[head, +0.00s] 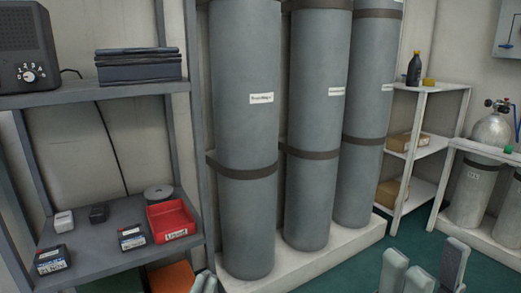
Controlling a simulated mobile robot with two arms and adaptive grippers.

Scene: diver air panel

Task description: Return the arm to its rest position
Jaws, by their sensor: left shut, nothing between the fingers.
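My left gripper (205,283) shows only as light grey fingertips at the bottom edge, in front of the shelf's right side. Its fingertips are close together and shut, with nothing between them. My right gripper (424,268) is at the bottom right, with its grey fingers spread apart and empty, in front of the green floor. Both grippers are mostly cut off by the bottom edge, and neither is seen touching anything.
A grey shelf (95,238) at left holds a red bin (172,221), small boxes and a dark radio (27,47). Tall grey cylinders (246,140) stand strapped on a pale plinth (300,262). A white rack (420,153) stands at right. Green floor (362,262) is clear.

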